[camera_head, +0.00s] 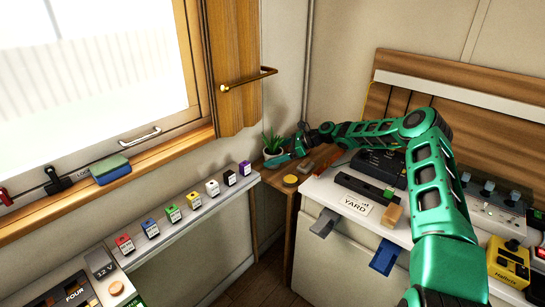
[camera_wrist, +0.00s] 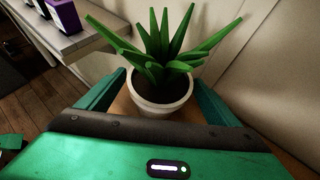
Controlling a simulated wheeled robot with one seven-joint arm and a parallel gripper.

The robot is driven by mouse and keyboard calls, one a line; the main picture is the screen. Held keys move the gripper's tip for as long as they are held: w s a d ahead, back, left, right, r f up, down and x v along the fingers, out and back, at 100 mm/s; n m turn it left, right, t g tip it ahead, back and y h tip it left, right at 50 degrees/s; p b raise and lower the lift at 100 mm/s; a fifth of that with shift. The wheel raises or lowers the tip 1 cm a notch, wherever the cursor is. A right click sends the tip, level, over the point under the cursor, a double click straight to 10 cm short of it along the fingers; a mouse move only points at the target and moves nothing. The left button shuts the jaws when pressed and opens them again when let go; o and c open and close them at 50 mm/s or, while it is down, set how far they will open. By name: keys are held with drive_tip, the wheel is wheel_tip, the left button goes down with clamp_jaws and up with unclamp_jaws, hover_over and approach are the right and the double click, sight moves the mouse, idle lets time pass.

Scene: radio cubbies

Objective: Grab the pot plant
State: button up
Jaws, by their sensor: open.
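The pot plant (camera_head: 273,148) has spiky green leaves in a white pot and stands in the corner on a small wooden table (camera_head: 273,178). It also shows upright in the wrist view (camera_wrist: 163,85), with dark soil in the pot. My gripper (camera_head: 279,161) is at the pot, reaching in from the right. In the wrist view my gripper's two green fingers (camera_wrist: 160,95) are spread, one to the left and one to the right of the pot. I cannot tell whether either finger touches it.
A grey shelf (camera_head: 190,215) with a row of coloured small boxes runs along the left; its end with a purple box (camera_wrist: 64,15) is near my gripper. A yellow round thing (camera_head: 290,181) lies on the wooden table. A cluttered white counter (camera_head: 325,190) stands to the right.

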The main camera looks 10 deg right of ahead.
drive_tip(key=shift+r, duration=0.1)
drive_tip(key=c, duration=1.6)
